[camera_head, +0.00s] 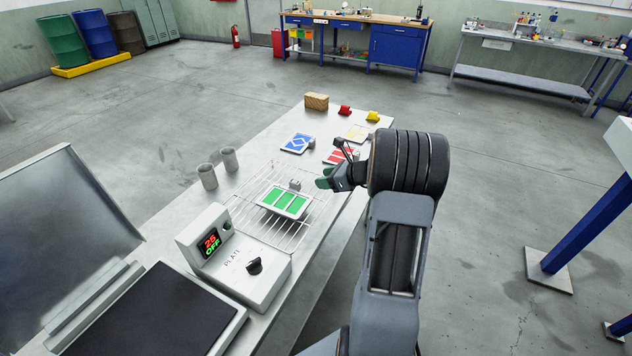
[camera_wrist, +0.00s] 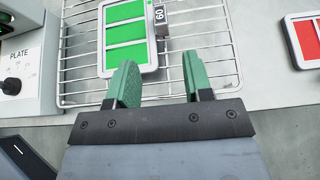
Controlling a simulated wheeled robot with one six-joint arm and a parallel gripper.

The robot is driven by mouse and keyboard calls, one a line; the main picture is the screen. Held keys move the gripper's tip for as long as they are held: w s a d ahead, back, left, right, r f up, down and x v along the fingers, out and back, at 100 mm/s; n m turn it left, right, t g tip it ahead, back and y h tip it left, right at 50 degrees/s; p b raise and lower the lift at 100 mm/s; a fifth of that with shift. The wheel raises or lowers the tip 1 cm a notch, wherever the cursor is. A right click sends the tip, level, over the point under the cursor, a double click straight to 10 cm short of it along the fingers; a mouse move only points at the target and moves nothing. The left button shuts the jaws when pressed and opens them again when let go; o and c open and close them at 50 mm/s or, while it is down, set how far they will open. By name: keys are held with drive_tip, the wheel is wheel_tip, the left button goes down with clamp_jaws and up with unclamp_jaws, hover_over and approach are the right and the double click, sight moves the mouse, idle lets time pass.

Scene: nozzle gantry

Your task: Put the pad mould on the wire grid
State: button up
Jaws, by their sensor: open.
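A white mould with three green rectangular pads (camera_head: 285,201) lies on the wire grid (camera_head: 272,229). The wrist view shows this mould (camera_wrist: 125,34) at the top, with a grey grip block marked 60 (camera_wrist: 160,20) on its right side. The grid (camera_wrist: 212,38) extends around it. My gripper (camera_head: 326,178) is above the grid's right side in the head view. It is open and empty, and its green fingers (camera_wrist: 160,84) are apart from the mould. A red mould (camera_head: 340,156), a blue mould (camera_head: 298,143) and a pale yellow mould (camera_head: 357,133) lie farther back on the table.
The hot plate control box (camera_head: 240,267) reads 25 and OFF, in front of the grid. Two grey cylinders (camera_head: 229,160) stand left of it. A wooden block (camera_head: 317,101), a red piece (camera_head: 344,110) and a yellow piece (camera_head: 372,116) sit at the table's far end.

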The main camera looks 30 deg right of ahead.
drive_tip(key=s+a+r+n+g, duration=0.3)
drive_tip(key=s+a+n, duration=0.2)
drive_tip(key=a+n, duration=0.25)
drive_tip(key=s+a+r+n+g, duration=0.35)
drive_tip(key=a+n, duration=0.25)
drive_tip(key=a, duration=0.2)
drive_tip(key=s+a+n+h, duration=0.2)
drive_tip(key=s+n+h, duration=0.1)
drive_tip(key=s+n, duration=0.4)
drive_tip(key=s+a+r+n+h, duration=0.1)
drive_tip(key=s+a+n+h, duration=0.1)
drive_tip(key=s+n, duration=0.5)
drive_tip(key=shift+a+r+n+h, duration=0.15)
drive_tip(key=shift+r+n+h, duration=0.1)
drive_tip(key=shift+n+h, duration=0.75)
drive_tip(key=shift+w, duration=0.1)
